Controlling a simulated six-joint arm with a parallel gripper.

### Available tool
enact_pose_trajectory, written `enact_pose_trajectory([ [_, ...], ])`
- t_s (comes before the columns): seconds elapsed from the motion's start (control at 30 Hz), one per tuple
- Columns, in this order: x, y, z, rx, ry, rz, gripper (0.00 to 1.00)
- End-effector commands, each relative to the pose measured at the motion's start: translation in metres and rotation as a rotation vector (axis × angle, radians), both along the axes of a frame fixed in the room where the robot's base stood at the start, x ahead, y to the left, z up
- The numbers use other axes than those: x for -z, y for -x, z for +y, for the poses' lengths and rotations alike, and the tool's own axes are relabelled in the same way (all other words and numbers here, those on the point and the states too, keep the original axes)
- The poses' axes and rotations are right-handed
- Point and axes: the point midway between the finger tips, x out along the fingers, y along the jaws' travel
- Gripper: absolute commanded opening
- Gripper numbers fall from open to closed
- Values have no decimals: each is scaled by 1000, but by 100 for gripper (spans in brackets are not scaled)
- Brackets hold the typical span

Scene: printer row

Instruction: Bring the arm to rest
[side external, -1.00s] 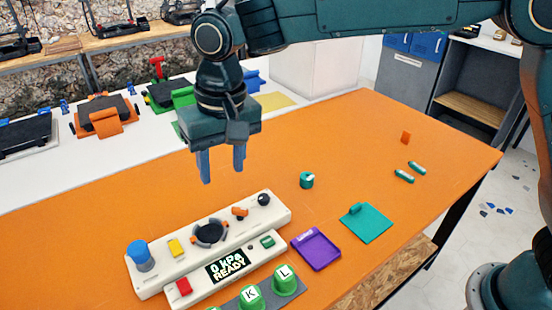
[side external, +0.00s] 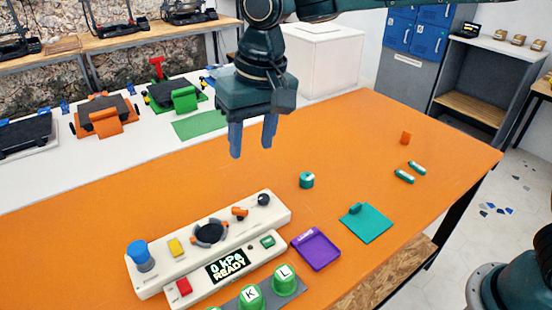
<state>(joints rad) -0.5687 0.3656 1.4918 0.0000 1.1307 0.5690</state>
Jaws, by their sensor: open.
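My gripper (side external: 253,140) hangs above the orange table, with its two blue fingers pointing down and apart. It is open, and nothing shows between the fingers. It is in the air behind the white control panel (side external: 160,272) and to the left of and above the teal cylinder (side external: 307,180). It touches nothing that I can see. My arm's upper links run off the top edge of the picture.
The orange table (side external: 380,135) has free room at its middle and right. A purple tray (side external: 316,249), a teal plate (side external: 366,223) and green buttons (side external: 285,281) lie at the front. Small teal pieces (side external: 404,176) and an orange block (side external: 406,138) lie right. A white box (side external: 325,60) stands behind.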

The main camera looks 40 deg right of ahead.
Motion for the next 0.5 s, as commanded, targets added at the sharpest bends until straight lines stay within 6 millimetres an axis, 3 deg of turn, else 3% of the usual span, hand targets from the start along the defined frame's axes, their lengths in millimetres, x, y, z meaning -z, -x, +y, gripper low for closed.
enact_pose_trajectory([
  [0.27, -12, 6, -22, 3, -6, -19, 44],
  [0.5, -36, 27, -74, 7, -16, -68, 44],
])
